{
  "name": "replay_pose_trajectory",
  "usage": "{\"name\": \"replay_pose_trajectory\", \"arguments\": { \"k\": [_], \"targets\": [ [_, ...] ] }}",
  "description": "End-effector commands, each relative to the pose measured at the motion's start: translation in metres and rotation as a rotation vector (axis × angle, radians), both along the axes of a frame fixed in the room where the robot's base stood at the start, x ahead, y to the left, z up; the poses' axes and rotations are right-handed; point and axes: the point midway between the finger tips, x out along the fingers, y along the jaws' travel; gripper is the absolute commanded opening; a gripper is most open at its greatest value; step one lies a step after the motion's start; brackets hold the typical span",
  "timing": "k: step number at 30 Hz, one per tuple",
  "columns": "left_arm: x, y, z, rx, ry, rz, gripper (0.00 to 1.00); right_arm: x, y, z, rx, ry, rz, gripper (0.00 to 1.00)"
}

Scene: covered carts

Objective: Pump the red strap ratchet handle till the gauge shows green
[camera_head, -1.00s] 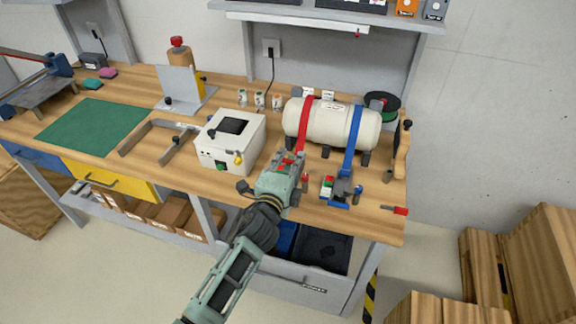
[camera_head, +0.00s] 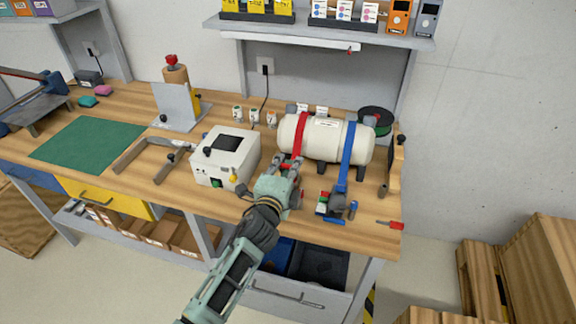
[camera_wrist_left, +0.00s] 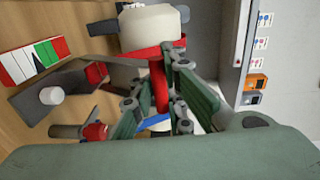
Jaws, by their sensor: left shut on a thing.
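The red strap (camera_head: 299,137) runs over a cream tank (camera_head: 322,145) on the bench. My left gripper (camera_head: 285,165) is at the lower end of this strap, shut on the red ratchet handle. In the left wrist view the red handle (camera_wrist_left: 161,88) stands between the fingers. The ratchet body is mostly hidden by my gripper in the head view. My right gripper is not seen.
A blue strap (camera_head: 347,150) with its own ratchet (camera_head: 337,203) lies close to the right. A white box with a dark screen (camera_head: 226,156) stands to the left. A red-handled tool (camera_head: 390,225) lies near the right front edge.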

Motion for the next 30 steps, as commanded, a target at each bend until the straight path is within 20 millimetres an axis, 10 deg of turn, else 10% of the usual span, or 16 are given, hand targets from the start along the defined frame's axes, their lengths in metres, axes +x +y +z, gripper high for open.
{"name": "replay_pose_trajectory", "arguments": {
  "k": [6,20,30],
  "targets": [
    [0.001,-0.001,0.006,-0.003,-0.011,-0.002,0.19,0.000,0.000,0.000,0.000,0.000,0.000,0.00],
    [-0.004,0.001,0.001,0.000,-0.003,0.000,0.19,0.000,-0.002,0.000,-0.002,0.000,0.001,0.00],
    [-0.055,0.018,0.005,0.000,-0.003,-0.001,0.19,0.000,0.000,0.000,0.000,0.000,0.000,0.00]
  ]
}}
